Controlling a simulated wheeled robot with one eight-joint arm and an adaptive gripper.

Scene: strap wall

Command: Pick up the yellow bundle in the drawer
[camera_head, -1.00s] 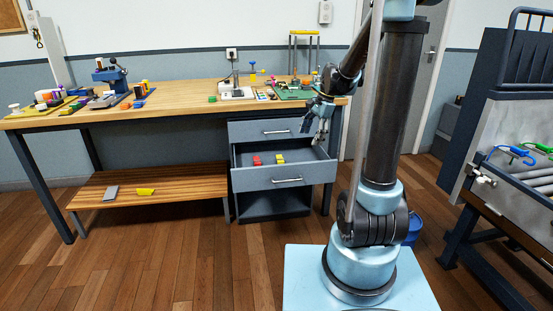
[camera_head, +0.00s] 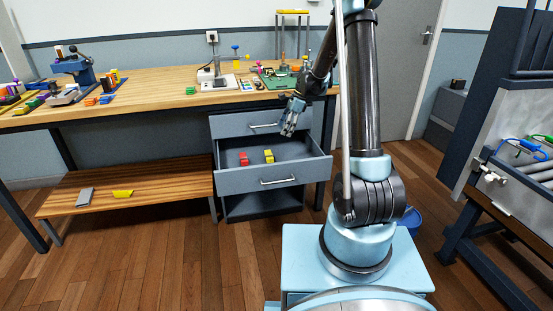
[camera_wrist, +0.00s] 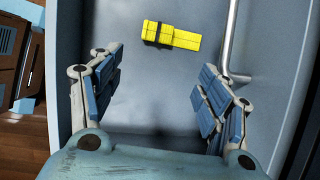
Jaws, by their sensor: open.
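The yellow bundle (camera_head: 269,156) lies in the open drawer (camera_head: 244,182), on its floor and to the right of a red bundle. In the wrist view the yellow bundle (camera_wrist: 182,38) is a bright block with a dark band, lying beyond my fingertips near the top of the picture. My gripper (camera_head: 288,131) points down over the back right part of the drawer, apart from the bundle. In the wrist view my gripper (camera_wrist: 158,72) is open, with nothing between its fingers.
The red bundle (camera_head: 244,159) lies beside the yellow one. The drawer handle (camera_wrist: 231,45) runs near the right finger side in the wrist view. The workbench (camera_head: 150,89) with several tools stands above. A lower shelf (camera_head: 160,184) holds a grey and a yellow piece.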

